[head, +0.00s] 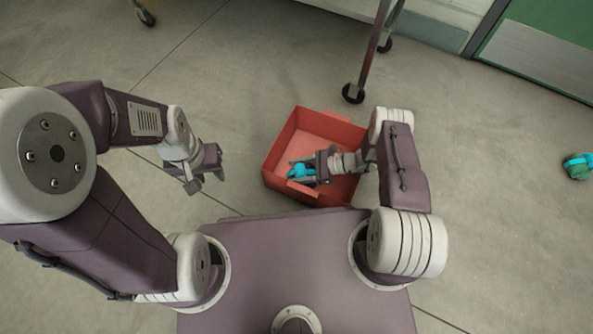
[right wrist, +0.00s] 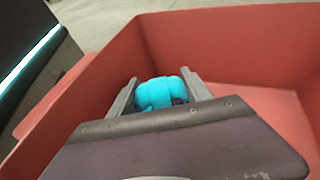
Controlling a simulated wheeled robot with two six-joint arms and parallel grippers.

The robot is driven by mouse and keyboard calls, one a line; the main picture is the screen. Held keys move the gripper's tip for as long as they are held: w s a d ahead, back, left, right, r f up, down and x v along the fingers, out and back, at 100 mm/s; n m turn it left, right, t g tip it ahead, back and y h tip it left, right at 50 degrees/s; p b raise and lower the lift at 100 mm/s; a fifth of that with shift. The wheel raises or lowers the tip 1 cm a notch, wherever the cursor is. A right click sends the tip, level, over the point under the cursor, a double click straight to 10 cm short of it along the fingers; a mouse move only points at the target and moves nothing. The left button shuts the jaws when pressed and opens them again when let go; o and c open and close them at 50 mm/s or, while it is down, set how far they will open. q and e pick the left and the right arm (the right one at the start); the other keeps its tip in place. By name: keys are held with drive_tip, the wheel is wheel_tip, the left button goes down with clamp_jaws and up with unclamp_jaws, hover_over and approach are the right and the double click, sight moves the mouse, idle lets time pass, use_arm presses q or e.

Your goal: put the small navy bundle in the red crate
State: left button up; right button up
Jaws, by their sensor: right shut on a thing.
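The red crate (head: 327,128) stands on the floor just beyond my base, its top open. My right gripper (head: 303,171) is over the crate's left part, shut on a small bundle (head: 296,173). The bundle looks bright turquoise with a dark navy patch. In the right wrist view the bundle (right wrist: 160,92) sits between both fingers, with red crate walls (right wrist: 205,45) around it. I cannot tell whether it touches the crate's floor. My left gripper (head: 210,171) is open and empty, left of the crate above the floor.
Another turquoise and dark bundle (head: 577,166) lies on the floor at the far right. A wheeled stand leg (head: 368,55) is close behind the crate. A green door (head: 548,45) is at the top right.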

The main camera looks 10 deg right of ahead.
drive_tip(key=shift+f, duration=0.3)
drive_tip(key=o, duration=1.4)
drive_tip(key=shift+s+f+b, duration=0.1)
drive_tip(key=shift+b, duration=0.2)
drive_tip(key=shift+c, duration=0.2)
